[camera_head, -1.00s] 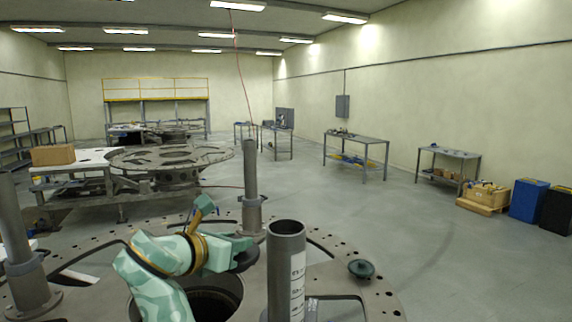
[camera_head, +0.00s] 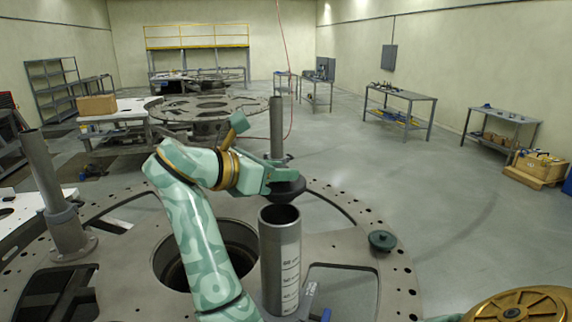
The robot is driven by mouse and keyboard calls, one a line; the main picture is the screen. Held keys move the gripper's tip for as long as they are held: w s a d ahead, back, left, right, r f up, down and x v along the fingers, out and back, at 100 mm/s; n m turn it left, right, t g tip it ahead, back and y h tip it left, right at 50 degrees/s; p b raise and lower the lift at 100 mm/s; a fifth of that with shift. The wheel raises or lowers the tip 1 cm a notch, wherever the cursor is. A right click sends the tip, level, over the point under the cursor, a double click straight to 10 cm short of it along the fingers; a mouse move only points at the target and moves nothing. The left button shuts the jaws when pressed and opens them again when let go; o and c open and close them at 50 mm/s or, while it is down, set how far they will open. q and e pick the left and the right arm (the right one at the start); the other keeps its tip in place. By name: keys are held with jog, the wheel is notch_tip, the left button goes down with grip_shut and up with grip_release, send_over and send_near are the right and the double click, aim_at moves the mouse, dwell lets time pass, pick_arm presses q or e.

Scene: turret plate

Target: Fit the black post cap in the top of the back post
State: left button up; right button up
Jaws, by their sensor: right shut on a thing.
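The black post cap (camera_head: 288,190) is a dark disc held in my right gripper (camera_head: 268,181), which is shut on it. The cap is level or nearly so, in the air. The depth between cap and posts is hard to judge. My left gripper is not in view.
The posts stand on a round grey turret plate (camera_head: 340,255) with a large central hole and smaller cutouts. Another post (camera_head: 50,185) leans in the picture at left. A dark green cap (camera_head: 382,240) lies on the plate at right. Work tables stand farther back.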

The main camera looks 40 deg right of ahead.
aim_at(277, 193)
notch_tip(277, 193, down, 4)
jog(key=b, duration=0.3)
jog(key=shift+f, duration=0.1)
jog(key=shift+d+f+b, duration=0.15)
jog(key=shift+f+b, duration=0.15)
jog(key=shift+b, duration=0.05)
jog(key=shift+f, duration=0.15)
jog(key=shift+a, duration=0.25)
jog(key=shift+d, duration=0.1)
jog(key=shift+p, duration=0.5)
